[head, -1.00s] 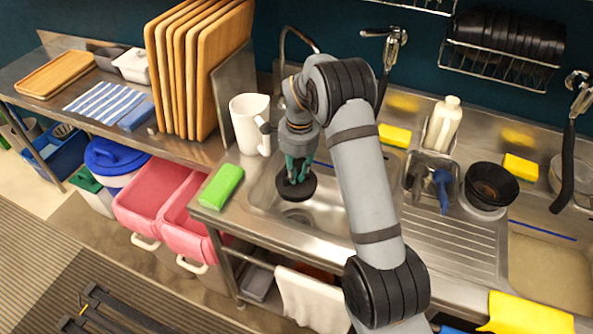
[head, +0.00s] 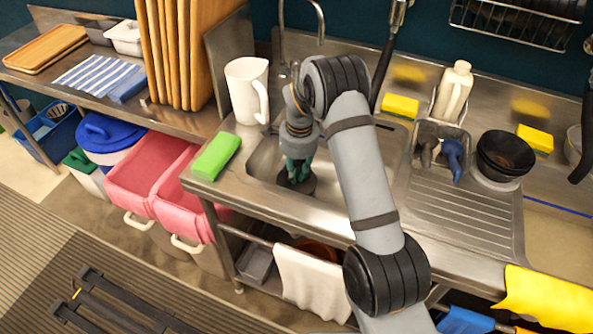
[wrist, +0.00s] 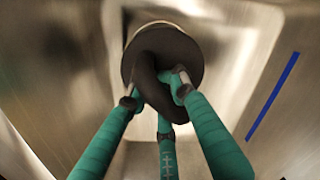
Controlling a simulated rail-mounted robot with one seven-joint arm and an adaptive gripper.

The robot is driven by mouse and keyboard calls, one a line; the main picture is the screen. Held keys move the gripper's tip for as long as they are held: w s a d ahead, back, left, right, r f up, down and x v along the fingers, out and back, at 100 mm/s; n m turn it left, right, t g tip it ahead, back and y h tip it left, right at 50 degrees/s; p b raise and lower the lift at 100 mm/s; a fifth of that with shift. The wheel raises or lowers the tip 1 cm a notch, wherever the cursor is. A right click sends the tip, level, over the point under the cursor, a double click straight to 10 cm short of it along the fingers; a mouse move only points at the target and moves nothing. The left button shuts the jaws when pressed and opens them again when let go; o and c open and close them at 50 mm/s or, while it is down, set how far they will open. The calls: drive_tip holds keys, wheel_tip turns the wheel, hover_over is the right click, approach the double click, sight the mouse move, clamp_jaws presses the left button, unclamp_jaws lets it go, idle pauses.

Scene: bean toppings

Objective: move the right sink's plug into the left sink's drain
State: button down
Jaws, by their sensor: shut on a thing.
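My gripper (head: 296,168), with teal fingers, is down inside the left sink (head: 262,160). It is shut on the black plug (head: 306,186), which is low in the basin. In the wrist view the fingers (wrist: 157,98) pinch the raised handle of the plug (wrist: 188,55), and its round disc shows beyond them. A thin pale rim (wrist: 150,27) shows at the disc's far edge. The drain is mostly or wholly hidden under the plug, so I cannot tell whether the plug is seated.
A green sponge (head: 216,156) and a white pitcher (head: 246,90) stand left of the sink. A faucet (head: 281,40) is behind it. To the right are a yellow sponge (head: 400,107), a caddy (head: 428,135) with a white bottle (head: 453,92), and black bowls (head: 502,157).

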sight(298, 165)
drive_tip(key=shift+f+b, duration=2.5)
drive_tip(key=shift+f, duration=0.9)
drive_tip(key=shift+f+b, duration=0.4)
drive_tip(key=shift+b, duration=0.1)
drive_tip(key=c, duration=1.4)
unclamp_jaws()
drive_tip(key=shift+c, duration=0.2)
drive_tip(key=r, duration=1.2)
drive_tip(key=shift+s+d, duration=0.25)
